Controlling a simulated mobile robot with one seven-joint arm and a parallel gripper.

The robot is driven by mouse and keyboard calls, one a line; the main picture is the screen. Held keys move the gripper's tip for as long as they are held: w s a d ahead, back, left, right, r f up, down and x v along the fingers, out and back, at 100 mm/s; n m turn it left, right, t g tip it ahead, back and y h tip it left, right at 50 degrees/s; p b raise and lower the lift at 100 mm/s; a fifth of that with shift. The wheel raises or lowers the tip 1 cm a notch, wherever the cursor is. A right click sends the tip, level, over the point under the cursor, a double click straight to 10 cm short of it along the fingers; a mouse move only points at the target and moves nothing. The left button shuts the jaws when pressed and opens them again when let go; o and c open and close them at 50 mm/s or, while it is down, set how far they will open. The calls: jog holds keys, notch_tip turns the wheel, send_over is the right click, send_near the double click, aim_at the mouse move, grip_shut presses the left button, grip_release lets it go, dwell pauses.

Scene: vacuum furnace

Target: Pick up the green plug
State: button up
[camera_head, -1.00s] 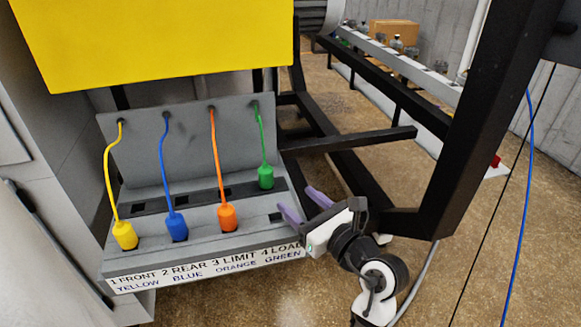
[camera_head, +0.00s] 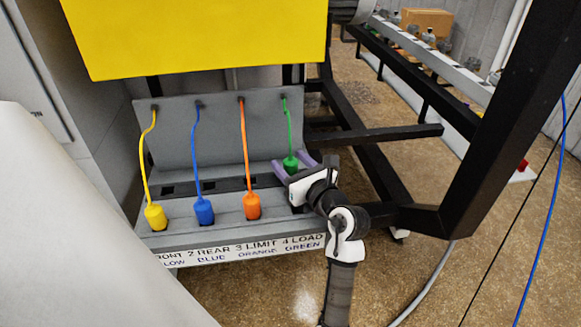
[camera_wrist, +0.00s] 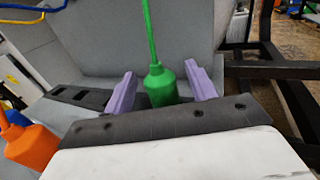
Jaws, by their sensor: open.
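The green plug (camera_head: 290,164) hangs on a green cable at the right end of the grey connector panel (camera_head: 215,135). In the wrist view the green plug (camera_wrist: 160,85) stands upright between the two purple fingers of my gripper (camera_wrist: 162,88). The fingers are open, with a gap visible at least on the right side. In the head view my gripper (camera_head: 293,168) reaches the plug from the front right. The plug's lower end is hidden behind the gripper body in the wrist view.
Yellow (camera_head: 155,217), blue (camera_head: 204,210) and orange (camera_head: 252,205) plugs sit in the front row to the left, each on its cable. A yellow box (camera_head: 200,38) hangs above. Black frame bars (camera_head: 375,138) run to the right.

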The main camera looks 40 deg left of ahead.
jog(key=shift+w+a, duration=0.1)
jog(key=shift+a, duration=0.2)
jog(key=c, duration=1)
jog(key=shift+r, duration=0.1)
jog(key=shift+c, duration=0.2)
